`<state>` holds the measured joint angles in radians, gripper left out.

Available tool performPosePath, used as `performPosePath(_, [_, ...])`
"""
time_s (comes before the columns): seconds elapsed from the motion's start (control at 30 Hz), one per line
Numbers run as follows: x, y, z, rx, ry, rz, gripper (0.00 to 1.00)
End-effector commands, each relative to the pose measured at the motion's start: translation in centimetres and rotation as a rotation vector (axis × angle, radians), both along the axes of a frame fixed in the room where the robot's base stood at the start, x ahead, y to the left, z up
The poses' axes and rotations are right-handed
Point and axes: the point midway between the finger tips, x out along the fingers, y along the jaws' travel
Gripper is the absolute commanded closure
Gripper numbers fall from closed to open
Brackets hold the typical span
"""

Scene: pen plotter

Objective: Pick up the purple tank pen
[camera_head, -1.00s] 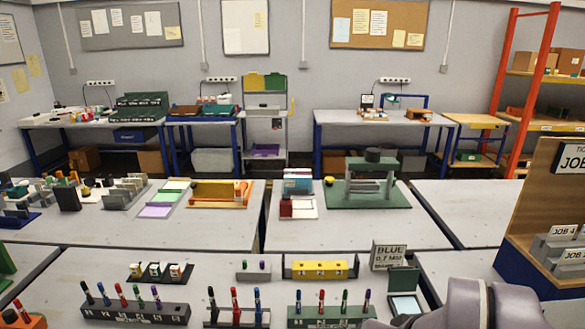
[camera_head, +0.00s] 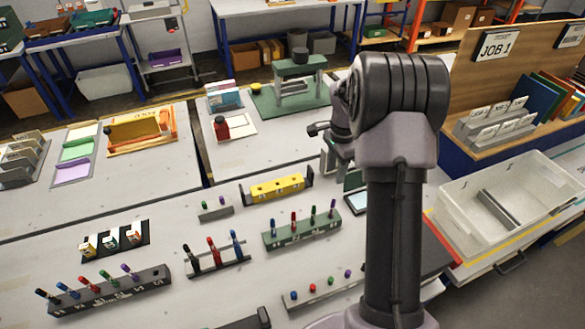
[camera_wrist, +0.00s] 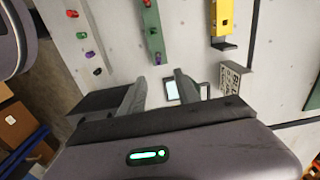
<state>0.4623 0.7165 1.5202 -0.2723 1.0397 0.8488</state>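My gripper (camera_wrist: 161,76) is open and empty in the wrist view, its two fingers apart above the table. In the head view it is largely hidden behind my arm. Several racks hold purple-topped items, and I cannot tell which is the tank pen. A purple-looking pen (camera_head: 332,208) ends the green rack (camera_head: 290,236).
A yellow block (camera_head: 277,187) stands behind the green rack, and a rack of black, red and blue pens (camera_head: 216,262) to its left. A clear bin (camera_head: 470,245) stands at the right beside my arm. A ticket board (camera_head: 500,90) is behind it.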

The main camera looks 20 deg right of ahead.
Motion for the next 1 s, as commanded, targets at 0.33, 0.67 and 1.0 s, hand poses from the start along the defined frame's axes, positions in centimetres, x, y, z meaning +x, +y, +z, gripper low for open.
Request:
performPosePath(0.33, [-0.1, -0.9, -9.2, 0.004, 0.020, -0.037, 0.61])
performPosePath(0.67, [-0.1, -0.9, -14.1, 0.003, 0.017, -0.035, 0.61])
performPosePath(1.0, [-0.2, -0.9, -18.9, 0.003, 0.016, -0.034, 0.61])
